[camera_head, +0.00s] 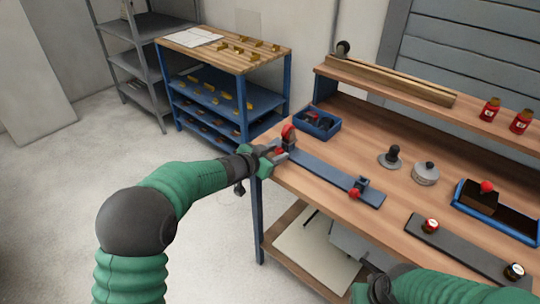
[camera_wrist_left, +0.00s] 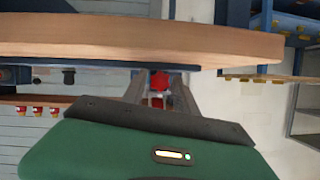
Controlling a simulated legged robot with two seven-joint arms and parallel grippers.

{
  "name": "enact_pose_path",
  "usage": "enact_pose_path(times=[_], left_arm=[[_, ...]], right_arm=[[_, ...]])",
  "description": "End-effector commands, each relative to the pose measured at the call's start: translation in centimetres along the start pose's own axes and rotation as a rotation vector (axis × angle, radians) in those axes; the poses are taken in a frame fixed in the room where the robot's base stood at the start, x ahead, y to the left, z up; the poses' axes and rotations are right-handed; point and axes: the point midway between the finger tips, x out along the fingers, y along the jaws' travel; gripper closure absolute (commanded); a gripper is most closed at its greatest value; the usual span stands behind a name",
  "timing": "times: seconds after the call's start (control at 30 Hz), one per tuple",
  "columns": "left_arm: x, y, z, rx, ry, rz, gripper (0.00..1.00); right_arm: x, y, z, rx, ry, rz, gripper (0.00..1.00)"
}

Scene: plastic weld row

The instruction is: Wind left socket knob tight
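A long blue-grey strip (camera_head: 325,178) lies along the near left edge of the wooden workbench. At its left end is a socket with a red upper part (camera_head: 288,131) and a red knob low at its front; a red knob also shows in the left wrist view (camera_wrist_left: 160,80). My left gripper (camera_head: 279,154) is at this left socket, its two fingers either side of the red knob. Whether they press on it is unclear. A second socket with a red knob (camera_head: 355,194) is at the strip's right end. My right gripper (camera_head: 374,278) is low at the bottom, its fingers unclear.
A blue bin (camera_head: 318,122) stands behind the left socket. A black-knobbed stand (camera_head: 391,157), a round metal pot (camera_head: 425,173), a blue tray (camera_head: 523,231) and a dark strip (camera_head: 455,243) occupy the bench's right. A blue shelf cart (camera_head: 182,88) stands beyond the bench.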

Motion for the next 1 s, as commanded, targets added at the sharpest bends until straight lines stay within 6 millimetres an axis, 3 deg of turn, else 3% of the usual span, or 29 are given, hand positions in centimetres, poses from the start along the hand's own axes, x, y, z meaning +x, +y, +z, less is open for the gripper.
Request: enact_pose_path(times=[0.17,0.4,0.6,0.77,1.0], left_arm=[[-3.2,-0.2,-0.3,-0.002,0.0,-0.004,0.65],[-10.4,-0.2,-0.4,-0.002,-0.001,-0.004,0.65],[-14.9,-0.2,-0.1,-0.001,-0.002,-0.003,0.65],[-16.4,-0.1,0.1,-0.001,-0.002,-0.001,0.65],[-16.5,-0.1,0.2,-0.001,-0.002,0.0,0.65]], right_arm=[[-0.8,0.0,-0.2,0.0,0.0,0.0,0.64],[-2.6,0.0,-0.6,0.0,0.0,0.0,0.64],[-3.7,0.0,-0.9,0.0,0.0,0.0,0.64],[-3.9,0.0,-0.9,0.0,0.0,0.0,0.64],[-3.8,0.0,-0.9,0.0,0.0,0.0,0.64]])
